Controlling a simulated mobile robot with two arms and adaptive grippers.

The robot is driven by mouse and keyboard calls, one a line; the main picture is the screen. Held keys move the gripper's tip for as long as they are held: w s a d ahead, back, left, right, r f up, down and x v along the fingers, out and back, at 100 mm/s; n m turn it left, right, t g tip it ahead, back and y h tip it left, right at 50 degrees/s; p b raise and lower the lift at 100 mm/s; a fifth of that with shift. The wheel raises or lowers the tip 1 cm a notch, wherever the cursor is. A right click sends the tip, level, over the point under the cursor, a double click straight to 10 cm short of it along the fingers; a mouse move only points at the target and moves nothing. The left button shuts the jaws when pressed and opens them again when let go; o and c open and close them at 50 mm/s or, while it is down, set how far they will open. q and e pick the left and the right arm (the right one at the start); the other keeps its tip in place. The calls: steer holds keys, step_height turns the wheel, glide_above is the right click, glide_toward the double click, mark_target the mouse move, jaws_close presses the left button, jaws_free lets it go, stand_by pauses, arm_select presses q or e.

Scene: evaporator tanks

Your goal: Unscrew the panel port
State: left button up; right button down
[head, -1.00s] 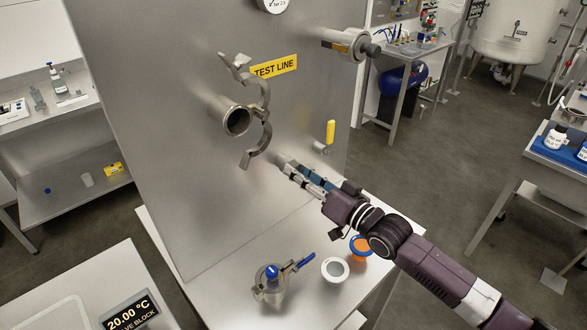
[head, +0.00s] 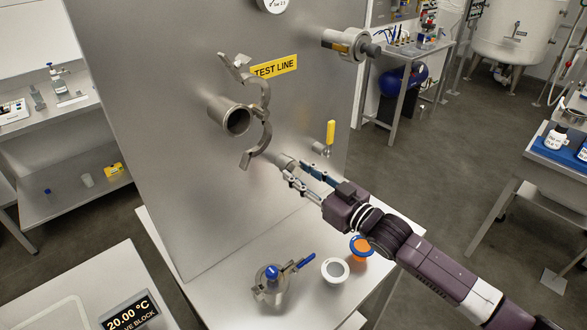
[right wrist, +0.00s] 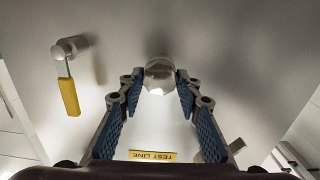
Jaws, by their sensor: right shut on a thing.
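The panel port (head: 281,160) is a short, round metal fitting on the tall steel panel, below and right of the open pipe. It also shows as a shiny round cap in the right wrist view (right wrist: 159,75). My right gripper (head: 296,171) points at the panel with its blue-padded fingers on either side of the port. In the right wrist view my right gripper (right wrist: 163,82) is shut on the port, with its fingertips at the cap's two sides. The port's threads are hidden. My left gripper is not in view.
An open clamp (head: 266,112) hangs around the pipe end (head: 236,121), close to my right gripper. A yellow-handled valve (head: 330,133) juts out just right of the port. Below, a steel table holds a blue-handled valve (head: 272,286), a white ring (head: 335,270) and an orange part (head: 361,246).

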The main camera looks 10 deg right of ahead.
steer(key=n, duration=0.4)
steer(key=shift+r, duration=0.15)
steer(key=shift+n, duration=0.4)
steer(key=n, duration=0.4)
steer(key=shift+n+b, duration=0.3)
steer(key=shift+n, duration=0.1)
steer(key=c, duration=1.7)
jaws_free()
